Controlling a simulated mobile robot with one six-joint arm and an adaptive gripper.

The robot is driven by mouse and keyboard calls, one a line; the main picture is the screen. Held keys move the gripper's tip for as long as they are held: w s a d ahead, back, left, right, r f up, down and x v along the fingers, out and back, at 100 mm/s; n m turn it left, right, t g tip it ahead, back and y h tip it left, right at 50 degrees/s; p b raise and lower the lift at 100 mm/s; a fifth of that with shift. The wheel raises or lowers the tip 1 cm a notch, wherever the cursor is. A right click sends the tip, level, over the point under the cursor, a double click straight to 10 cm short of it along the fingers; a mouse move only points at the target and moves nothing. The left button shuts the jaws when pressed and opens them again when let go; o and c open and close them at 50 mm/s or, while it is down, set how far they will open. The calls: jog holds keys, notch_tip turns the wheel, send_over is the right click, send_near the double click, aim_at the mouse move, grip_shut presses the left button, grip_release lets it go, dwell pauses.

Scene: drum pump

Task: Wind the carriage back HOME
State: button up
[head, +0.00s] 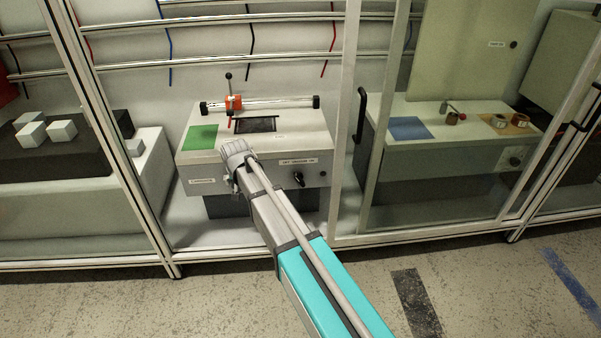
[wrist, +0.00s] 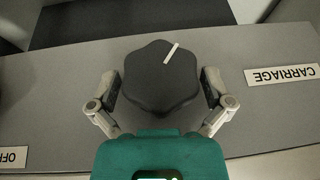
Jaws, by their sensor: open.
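The orange-red carriage (head: 233,103) sits on a silver rail (head: 275,104) on the bench top, near the rail's left end block (head: 206,107). A thin dark lever with a ball stands up from it. A dark lobed knob (wrist: 160,95) with a white pointer line is on the bench front, beside a label reading CARRIAGE (wrist: 282,75). The pointer leans up and right in the wrist view. My gripper (wrist: 161,88) is open, with one finger on each side of the knob and small gaps showing. In the head view my gripper (head: 236,160) hides this knob.
The bench top has a green patch (head: 201,137) and a dark recess (head: 256,125). A second knob (head: 298,179) sits right of my arm under a label (head: 298,161). A frame post (head: 345,120) stands right of the bench, another (head: 115,150) left.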

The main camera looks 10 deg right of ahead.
jog(key=shift+d+m+y+b, duration=0.1)
jog(key=shift+m+y+b, duration=0.45)
jog(key=shift+y, duration=1.25)
jog(key=shift+p+v, duration=0.95)
jog(key=shift+v, duration=0.2)
jog(key=p+v, duration=1)
jog(key=v, duration=0.1)
jog(key=s+d+r+g+h+p, duration=0.1)
jog(key=s+d+r+h+p, duration=0.1)
jog(key=s+d, duration=0.4)
jog(key=s+d+r+n+g+h+p, duration=0.1)
jog(key=s+d+r+g+h+p, duration=0.1)
jog(key=s+d+p, duration=0.3)
jog(key=s+d+r, duration=0.1)
jog(key=s, duration=0.1)
jog(key=shift+s+d+r, duration=0.2)
jog(key=shift+s+r, duration=0.05)
jog(key=shift+s, duration=0.1)
jog(key=shift+d+n, duration=0.1)
jog(key=shift+n, duration=0.15)
jog(key=s+d+g, duration=0.2)
jog(key=s+d, duration=0.3)
jog(key=s, duration=0.3)
notch_tip(320, 180, up, 29)
jog(key=p, duration=3)
jog(key=shift+w+d+r, duration=0.2)
jog(key=shift+w+d, duration=0.05)
